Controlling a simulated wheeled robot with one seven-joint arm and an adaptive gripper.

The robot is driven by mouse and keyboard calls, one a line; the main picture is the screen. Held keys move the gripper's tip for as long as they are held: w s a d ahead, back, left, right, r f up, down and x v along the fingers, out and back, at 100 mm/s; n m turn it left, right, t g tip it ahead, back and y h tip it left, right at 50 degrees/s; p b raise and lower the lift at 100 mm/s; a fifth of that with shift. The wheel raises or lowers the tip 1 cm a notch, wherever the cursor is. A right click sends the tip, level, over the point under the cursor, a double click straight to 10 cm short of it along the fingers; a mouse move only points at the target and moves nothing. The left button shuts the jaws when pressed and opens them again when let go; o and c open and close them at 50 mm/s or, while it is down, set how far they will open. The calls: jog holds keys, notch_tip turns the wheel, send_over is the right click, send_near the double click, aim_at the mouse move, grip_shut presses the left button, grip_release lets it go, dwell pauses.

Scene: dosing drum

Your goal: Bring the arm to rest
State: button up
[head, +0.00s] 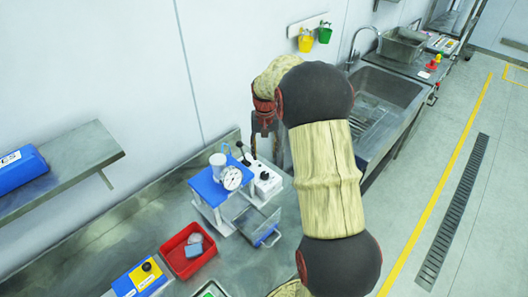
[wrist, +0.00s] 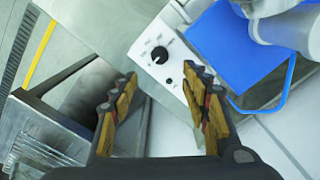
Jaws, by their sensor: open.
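My arm is raised and bent over the steel counter in the head view. My gripper (head: 266,128) points down near the wall, beyond the blue-topped dosing stand (head: 213,190). In the wrist view my gripper (wrist: 163,92) has its two fingers spread apart with nothing between them. A white control box (wrist: 158,52) with a black knob lies beyond the fingertips. The same control box (head: 264,183) stands beside the dosing stand in the head view. Whether the fingers touch anything cannot be told, but they appear clear of the box.
A red bin (head: 188,250) and a blue-yellow box (head: 140,280) stand on the counter (head: 115,240). The sink (head: 385,90) lies behind my arm. A wall shelf (head: 75,160) is at left. The floor (head: 495,200) at right is clear.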

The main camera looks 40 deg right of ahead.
dwell(0.3)
jog(key=s+a+r+n+t+b, duration=0.2)
jog(key=s+a+r, duration=0.2)
jog(key=s+a, duration=0.4)
jog(key=s+a+r+n+t+b, duration=0.1)
jog(key=s+a+r+n+b, duration=0.1)
jog(key=s+a, duration=0.7)
jog(key=s+a+r+n+t+b, duration=0.2)
jog(key=s+a+r, duration=0.3)
jog(key=s+a, duration=0.4)
jog(key=shift+a+r+n+t+b, duration=0.3)
jog(key=shift+a+n+b, duration=0.15)
jog(key=shift+a+n, duration=0.2)
jog(key=shift+c, duration=0.3)
